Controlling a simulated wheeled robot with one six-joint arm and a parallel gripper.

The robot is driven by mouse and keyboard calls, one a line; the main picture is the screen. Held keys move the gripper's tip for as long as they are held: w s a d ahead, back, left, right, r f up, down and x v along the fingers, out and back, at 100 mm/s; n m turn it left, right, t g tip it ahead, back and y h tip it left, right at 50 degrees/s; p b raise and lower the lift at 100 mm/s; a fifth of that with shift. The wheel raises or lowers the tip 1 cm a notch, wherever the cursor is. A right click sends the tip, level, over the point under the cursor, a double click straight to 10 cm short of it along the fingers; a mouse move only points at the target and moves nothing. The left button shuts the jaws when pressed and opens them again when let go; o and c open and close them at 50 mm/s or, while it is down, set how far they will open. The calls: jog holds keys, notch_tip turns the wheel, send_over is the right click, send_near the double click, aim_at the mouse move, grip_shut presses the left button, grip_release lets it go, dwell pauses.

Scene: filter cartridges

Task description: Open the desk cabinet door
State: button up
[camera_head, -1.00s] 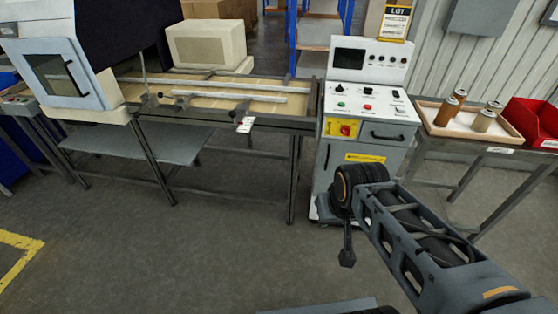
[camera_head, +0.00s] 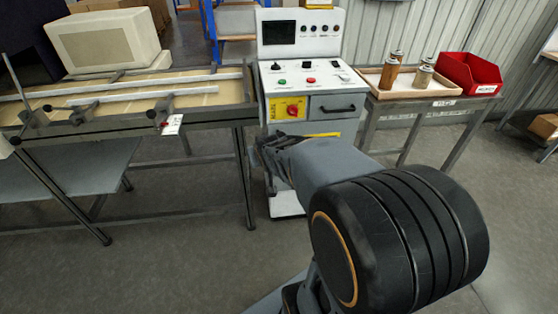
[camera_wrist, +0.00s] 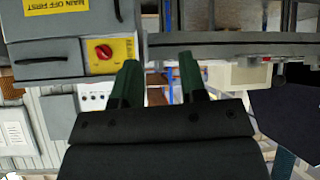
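The desk cabinet (camera_head: 300,75) is a white and grey control desk in the middle of the head view. In the wrist view it appears upside down, with its grey door (camera_wrist: 85,22) at the upper left. The door looks shut and bears a yellow label (camera_wrist: 57,4). A dark upright handle (camera_wrist: 117,10) shows near the door's edge. My gripper (camera_wrist: 161,80) is open and empty, its two green-tipped fingers apart, below and right of the handle in the wrist view. In the head view my arm hides most of the door, and my gripper (camera_head: 268,152) is near its left side.
Above the door are a drawer (camera_head: 334,107) with a black handle and a red knob (camera_head: 293,111) on a yellow plate. A work table (camera_head: 120,124) stands to the left. A side table at right carries a tray (camera_head: 440,94) with several cartridges and a red bin (camera_head: 470,72).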

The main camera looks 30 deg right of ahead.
jog(key=w+d+f+t+h+b, duration=0.1)
jog(key=w+d+f+t+b, duration=0.3)
jog(key=d+f+b, duration=0.5)
jog(key=w+d+f+t+b, duration=0.35)
jog(key=d+f+b, duration=0.3)
jog(key=f, duration=0.35)
jog(key=shift+t, duration=0.25)
jog(key=x, duration=0.4)
jog(key=b+x, duration=0.1)
jog(key=x, duration=0.3)
jog(key=b+x, duration=0.1)
jog(key=x, duration=0.4)
jog(key=shift+d, duration=0.35)
jog(key=shift+c, duration=0.3)
grip_shut()
jog(key=shift+s, duration=0.1)
